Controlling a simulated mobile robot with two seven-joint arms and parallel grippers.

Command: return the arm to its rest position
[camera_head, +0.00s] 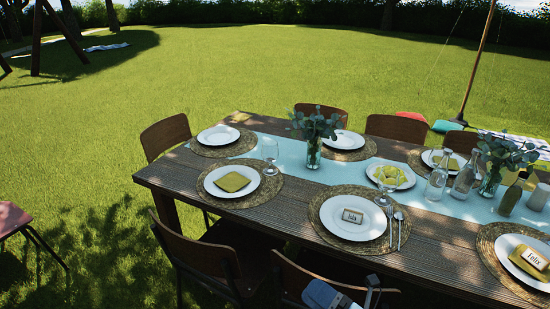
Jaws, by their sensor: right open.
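My right gripper (372,286) shows at the bottom edge of the head view, right of the middle. It is open, with nothing seen between its fingers. Most of that arm is below the frame. My left gripper is not in view.
White plates (345,231) lie on round woven mats, with glasses, bottles (437,184), vases (314,152) and a lemon dish (391,176) along a pale runner (290,158). Another chair (195,255) stands at the near side. Open grass lies left of the table.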

